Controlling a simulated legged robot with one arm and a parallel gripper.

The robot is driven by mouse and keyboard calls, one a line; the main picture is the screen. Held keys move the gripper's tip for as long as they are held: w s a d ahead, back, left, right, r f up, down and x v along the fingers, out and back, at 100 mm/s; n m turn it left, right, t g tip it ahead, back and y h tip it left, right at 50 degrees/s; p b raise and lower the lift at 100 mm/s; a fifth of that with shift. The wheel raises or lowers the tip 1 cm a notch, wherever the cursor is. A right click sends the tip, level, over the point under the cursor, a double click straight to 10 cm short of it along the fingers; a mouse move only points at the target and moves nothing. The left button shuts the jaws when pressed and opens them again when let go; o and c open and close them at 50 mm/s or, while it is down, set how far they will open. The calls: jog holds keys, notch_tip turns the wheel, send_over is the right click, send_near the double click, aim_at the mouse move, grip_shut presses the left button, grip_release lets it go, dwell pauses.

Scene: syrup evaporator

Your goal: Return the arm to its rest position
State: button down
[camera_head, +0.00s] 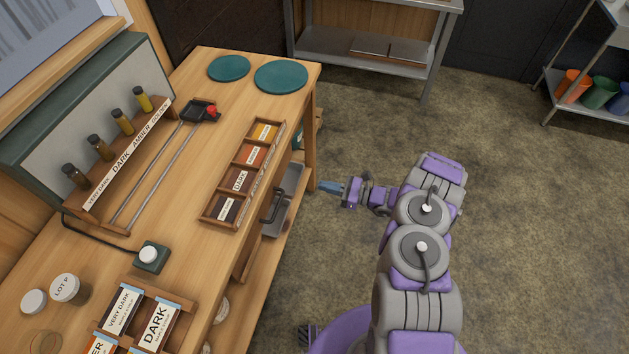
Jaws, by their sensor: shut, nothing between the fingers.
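My arm, purple and grey, rises from the lower right of the head view and bends toward the wooden bench (190,290). My gripper (328,187) is at its end, pointing left. It is shut and empty, beside the bench's right edge near the front leg. A gap of floor shows around the wrist. Whether the fingertips touch the bench leg cannot be told from this angle.
The bench holds a labelled sample rack (238,178), a slide rail with a red knob (211,111), a white button (150,254), teal discs (281,77) and jars (65,288). A metal shelf (365,50) stands behind. Open floor (530,220) lies to the right.

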jog(key=shift+s, duration=0.15)
jog(key=s+a+r+n+g, duration=0.2)
jog(key=a+r+n+g, duration=0.15)
jog(key=r, duration=0.45)
jog(key=s+a+r+n+g, duration=0.3)
jog(key=a+r+n, duration=0.1)
jog(key=r, duration=0.4)
jog(key=s+a+r+n+g+h, duration=0.25)
jog(key=s+r+n+g, duration=0.2)
jog(key=s+r, duration=0.4)
jog(key=s+d+r+n+h, duration=0.2)
jog(key=s+r+n+h, duration=0.15)
jog(key=s, duration=0.35)
jog(key=s+d+r+n+h, duration=0.2)
jog(key=s+r+n+h, duration=0.15)
jog(key=s, duration=0.35)
jog(key=s+d+r+n+t+h, duration=0.2)
jog(key=s+d+h, duration=0.5)
jog(key=s+d, duration=0.5)
jog(key=shift+s+d+r+n+t+h, duration=0.15)
jog(key=shift+d+r+n+t+h, duration=0.2)
jog(key=shift+d+t, duration=0.35)
